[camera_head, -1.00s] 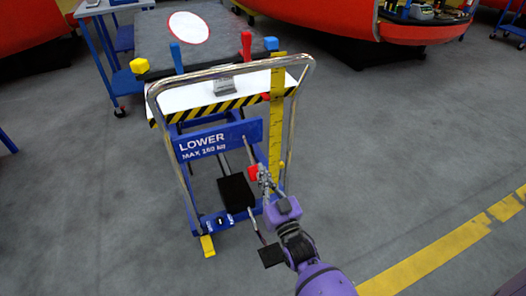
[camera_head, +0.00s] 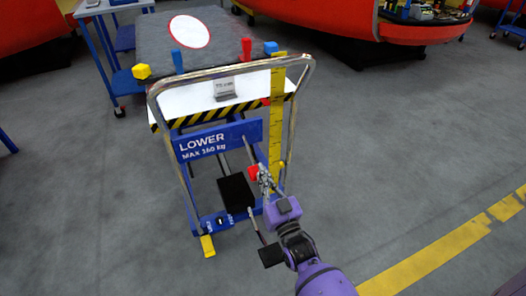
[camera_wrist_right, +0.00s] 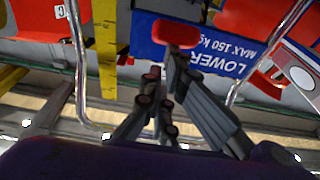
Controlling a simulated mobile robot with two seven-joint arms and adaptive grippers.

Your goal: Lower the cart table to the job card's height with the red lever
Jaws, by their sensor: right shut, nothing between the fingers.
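A yellow scale (camera_head: 277,125) stands upright with a red pointer (camera_head: 265,101). My left gripper is out of view.
A chrome handle frame (camera_head: 301,115) surrounds the cart's near side. A black pedal (camera_head: 236,192) is at its base. The slab (camera_head: 215,48) is edged by coloured blocks. A blue trolley (camera_head: 108,45) stands behind left. Floor to the right is clear.

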